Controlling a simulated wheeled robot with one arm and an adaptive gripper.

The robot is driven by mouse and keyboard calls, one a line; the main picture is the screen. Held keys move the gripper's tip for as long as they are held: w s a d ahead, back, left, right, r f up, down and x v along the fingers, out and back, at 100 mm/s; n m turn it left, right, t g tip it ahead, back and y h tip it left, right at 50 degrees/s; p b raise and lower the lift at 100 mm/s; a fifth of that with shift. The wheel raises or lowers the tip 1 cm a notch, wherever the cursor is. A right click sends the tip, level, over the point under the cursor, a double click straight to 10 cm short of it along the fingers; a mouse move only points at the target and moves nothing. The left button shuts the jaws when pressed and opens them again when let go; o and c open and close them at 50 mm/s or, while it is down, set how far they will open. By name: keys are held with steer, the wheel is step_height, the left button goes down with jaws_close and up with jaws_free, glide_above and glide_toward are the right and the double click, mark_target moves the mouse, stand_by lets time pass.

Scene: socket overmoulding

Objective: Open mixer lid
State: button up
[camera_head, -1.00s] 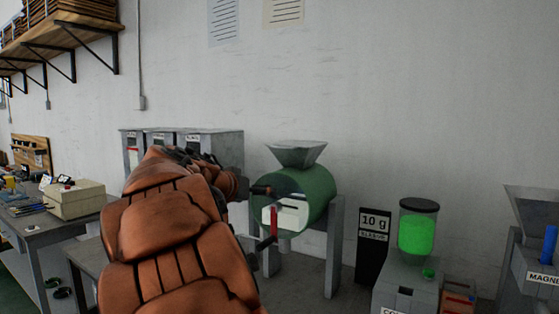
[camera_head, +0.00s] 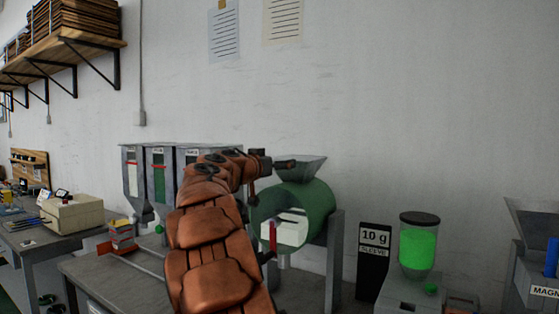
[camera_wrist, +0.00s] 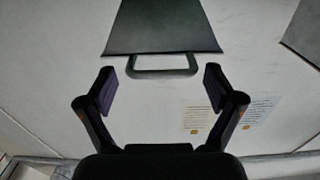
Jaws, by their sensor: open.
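The mixer is a green drum (camera_head: 318,212) on grey legs, with a grey hopper (camera_head: 305,172) on top and a red lever (camera_head: 273,236) at its front. My gripper (camera_head: 288,164) is beside the hopper's upper left in the head view, small and dark there. In the wrist view my gripper (camera_wrist: 160,74) is open and empty. A dark tapering panel (camera_wrist: 162,28) with a loop handle (camera_wrist: 163,72) lies straight ahead of it. The handle lines up between the fingertips, with a gap on either side; whether it is between them in depth I cannot tell.
Grey dispensers (camera_head: 160,178) stand against the wall behind my arm. A black "10 g" sign (camera_head: 373,262) and a container of green material (camera_head: 418,243) are to the right of the mixer. The wall above the hopper is clear apart from paper sheets (camera_head: 283,20).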

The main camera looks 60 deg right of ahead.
steer(key=shift+d, duration=0.75)
